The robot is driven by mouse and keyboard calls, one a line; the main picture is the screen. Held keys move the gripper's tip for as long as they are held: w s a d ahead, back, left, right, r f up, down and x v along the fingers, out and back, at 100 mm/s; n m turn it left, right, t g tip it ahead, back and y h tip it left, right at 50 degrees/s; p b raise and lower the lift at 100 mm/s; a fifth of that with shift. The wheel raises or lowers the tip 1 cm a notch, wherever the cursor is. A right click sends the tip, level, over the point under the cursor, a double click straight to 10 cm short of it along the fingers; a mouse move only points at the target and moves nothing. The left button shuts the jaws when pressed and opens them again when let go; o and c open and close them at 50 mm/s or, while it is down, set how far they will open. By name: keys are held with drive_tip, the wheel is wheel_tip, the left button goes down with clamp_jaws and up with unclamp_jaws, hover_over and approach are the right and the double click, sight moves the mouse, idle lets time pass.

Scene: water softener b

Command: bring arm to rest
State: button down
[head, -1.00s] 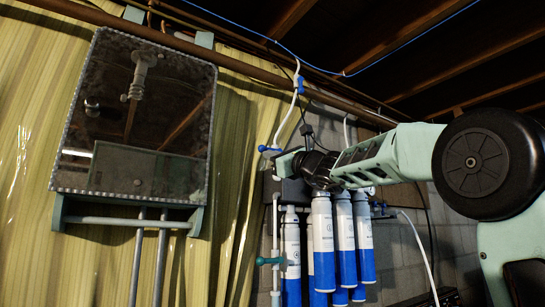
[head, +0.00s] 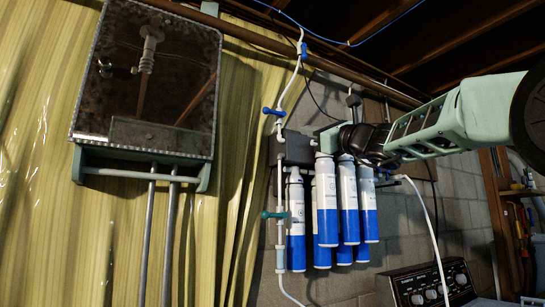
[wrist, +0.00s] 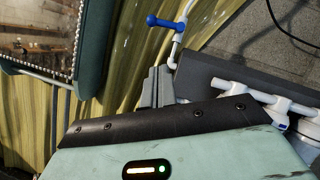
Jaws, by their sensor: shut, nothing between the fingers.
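My gripper (head: 327,139) is at the end of my pale green arm, which reaches in from the right in the head view. The gripper is in front of the top of the water filter unit (head: 292,149), whose white and blue cartridges (head: 326,205) hang below. In the wrist view the two grey fingers (wrist: 155,88) are together and empty. They show beside the dark top bracket of the filter unit (wrist: 225,82) and below a blue valve handle (wrist: 165,22). I cannot tell whether they touch anything.
A mirrored cabinet (head: 150,75) with a rail hangs at the left over a yellow curtain (head: 40,200). White pipe with a blue valve (head: 274,112) and a green valve (head: 273,214) runs beside the filters. A control box (head: 425,285) stands at lower right.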

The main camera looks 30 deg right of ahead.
drive_tip(key=shift+f, duration=0.1)
drive_tip(key=w+a+f+n+g+y+p, duration=0.25)
drive_tip(key=a+f+n+g, duration=0.55)
drive_tip(key=a+f, duration=0.7)
drive_tip(key=s+a+f+n+g+p, duration=0.1)
drive_tip(key=s+a+f+n+g, duration=0.2)
drive_tip(key=a+f, duration=0.35)
drive_tip(key=s+a+f+n+g+p, duration=0.1)
drive_tip(key=s+a+f+n+g, duration=0.15)
drive_tip(key=a+f, duration=0.35)
drive_tip(key=s+a+f+n+g+h+p, duration=0.1)
drive_tip(key=s+a+f+n+g, duration=0.2)
drive_tip(key=s+f, duration=0.35)
drive_tip(key=s+a+f+n+g+h, duration=0.1)
drive_tip(key=s+f+n+g, duration=0.2)
drive_tip(key=s+f+n, duration=0.3)
drive_tip(key=s+d+f+n+g+h+p, duration=0.2)
drive_tip(key=s+d+f+n+h, duration=0.2)
drive_tip(key=s+f+n, duration=0.8)
drive_tip(key=s+h, duration=0.2)
drive_tip(key=shift+s+d+p, duration=0.2)
drive_tip(key=shift+s+p, duration=0.1)
drive_tip(key=shift+s, duration=0.05)
